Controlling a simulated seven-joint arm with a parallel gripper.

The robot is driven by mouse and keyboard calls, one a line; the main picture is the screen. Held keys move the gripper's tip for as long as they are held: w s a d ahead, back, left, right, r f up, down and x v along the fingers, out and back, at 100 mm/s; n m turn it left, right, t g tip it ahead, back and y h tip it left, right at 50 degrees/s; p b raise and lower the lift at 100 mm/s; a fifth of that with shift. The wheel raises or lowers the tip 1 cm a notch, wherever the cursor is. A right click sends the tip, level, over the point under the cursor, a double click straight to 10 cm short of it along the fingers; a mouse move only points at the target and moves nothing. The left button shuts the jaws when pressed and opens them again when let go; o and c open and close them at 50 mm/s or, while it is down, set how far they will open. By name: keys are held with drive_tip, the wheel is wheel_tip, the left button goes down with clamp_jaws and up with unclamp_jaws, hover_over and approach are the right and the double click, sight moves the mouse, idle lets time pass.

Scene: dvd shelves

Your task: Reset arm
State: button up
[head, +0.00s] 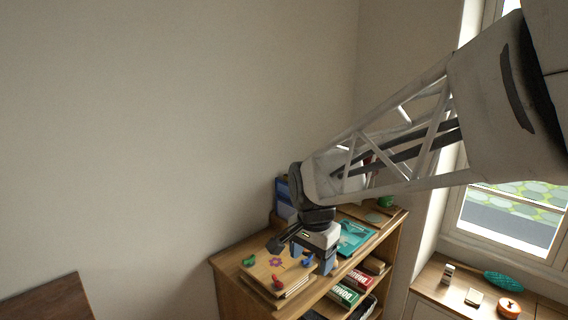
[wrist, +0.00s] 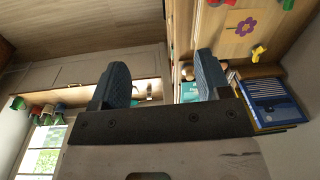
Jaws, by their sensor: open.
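My gripper (head: 318,264) hangs from the arm above the top of a wooden shelf unit (head: 240,297) in the head view. Its two blue-grey fingers are apart, with nothing seen between them. In the wrist view my gripper (wrist: 162,78) also shows its fingers spread wide and empty. A light wooden board with a purple flower (head: 275,262) lies on the shelf top beside the gripper. The board also shows at the top right of the wrist view (wrist: 222,40). My arm hides part of the shelf top.
A teal book (head: 355,236) lies on the shelf top. Red (head: 358,278) and green (head: 343,295) boxes sit in the shelf below. A blue book (wrist: 270,104) is close to the right finger in the wrist view. A windowsill cabinet (head: 437,283) stands at right.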

drive_tip(key=s+d+n+t, duration=0.1)
drive_tip(key=s+d+n, duration=0.3)
drive_tip(key=s, duration=0.6)
drive_tip(key=s+d+r+n, duration=0.1)
drive_tip(key=s+d+n, duration=0.2)
drive_tip(key=s+d, duration=0.5)
drive_tip(key=shift+s+d+n+t, duration=0.3)
drive_tip(key=shift+s+n+t, duration=0.1)
drive_tip(key=shift+s, duration=0.75)
drive_tip(key=shift+w+r, duration=0.1)
drive_tip(key=shift+w, duration=0.05)
drive_tip(key=c, duration=0.5)
drive_tip(key=shift+w+a, duration=0.1)
drive_tip(key=shift+w, duration=0.05)
drive_tip(key=shift+c, duration=0.8)
drive_tip(key=w+a+f+n+g, duration=0.1)
drive_tip(key=w+a+n, duration=0.1)
drive_tip(key=w+a, duration=0.4)
drive_tip(key=w+a+f+n, duration=0.2)
drive_tip(key=w+a, duration=0.4)
drive_tip(key=w, duration=0.5)
drive_tip(key=w+a+f+n+g, duration=0.1)
drive_tip(key=w+a+n, duration=0.2)
drive_tip(key=w+a, duration=0.4)
drive_tip(key=shift+w+f+g, duration=0.3)
drive_tip(key=shift+w, duration=0.45)
drive_tip(key=shift+w+a+f, duration=0.2)
drive_tip(key=shift+w+a, duration=0.15)
drive_tip(key=shift+a, duration=0.15)
